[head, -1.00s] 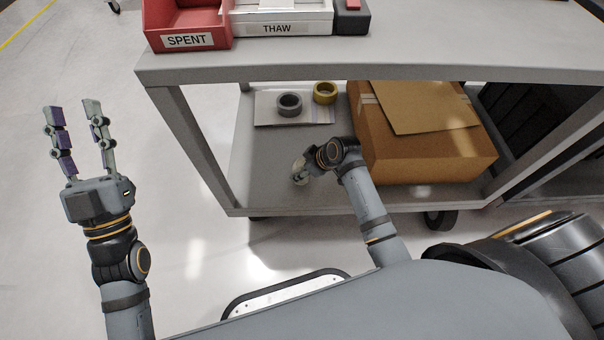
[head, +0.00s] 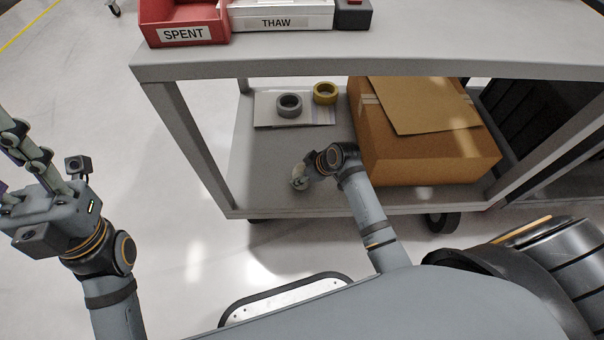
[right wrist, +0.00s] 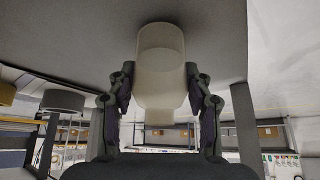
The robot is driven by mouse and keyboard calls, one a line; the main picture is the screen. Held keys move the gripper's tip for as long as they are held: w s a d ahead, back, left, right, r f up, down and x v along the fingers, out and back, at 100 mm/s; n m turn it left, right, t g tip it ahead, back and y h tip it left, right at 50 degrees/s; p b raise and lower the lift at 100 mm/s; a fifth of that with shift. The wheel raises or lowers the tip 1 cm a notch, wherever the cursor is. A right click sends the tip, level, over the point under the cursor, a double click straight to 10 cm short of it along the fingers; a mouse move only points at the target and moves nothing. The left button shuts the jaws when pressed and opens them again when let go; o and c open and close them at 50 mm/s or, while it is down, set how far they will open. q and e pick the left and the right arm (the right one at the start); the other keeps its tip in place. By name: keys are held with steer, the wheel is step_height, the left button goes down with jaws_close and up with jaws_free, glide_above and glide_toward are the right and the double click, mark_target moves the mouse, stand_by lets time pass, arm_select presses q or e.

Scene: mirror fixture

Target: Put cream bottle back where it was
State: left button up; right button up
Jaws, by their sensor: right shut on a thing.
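The cream bottle (right wrist: 160,75) is pale and plain and sits between the two fingers of my right gripper (head: 301,171). The right wrist view is upside down, with the bottle's narrow neck pointing down in the picture and its base towards the grey lower shelf (head: 262,190). The bottle is upright at the shelf; I cannot tell whether its base touches. In the head view my right gripper mostly hides it, low over the shelf's front left part. My left gripper (head: 18,150) is at the left picture edge, partly cut off, with its fingers apart and empty.
A grey tape roll (head: 289,105) and a yellow one (head: 325,93) lie behind, at a flat packet (head: 265,108). A cardboard box (head: 410,150) fills the shelf's right side. The tabletop above holds a red SPENT bin (head: 184,35) and a THAW tray (head: 277,22).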

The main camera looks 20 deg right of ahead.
steer(key=o, duration=1.3)
steer(key=shift+f, duration=0.15)
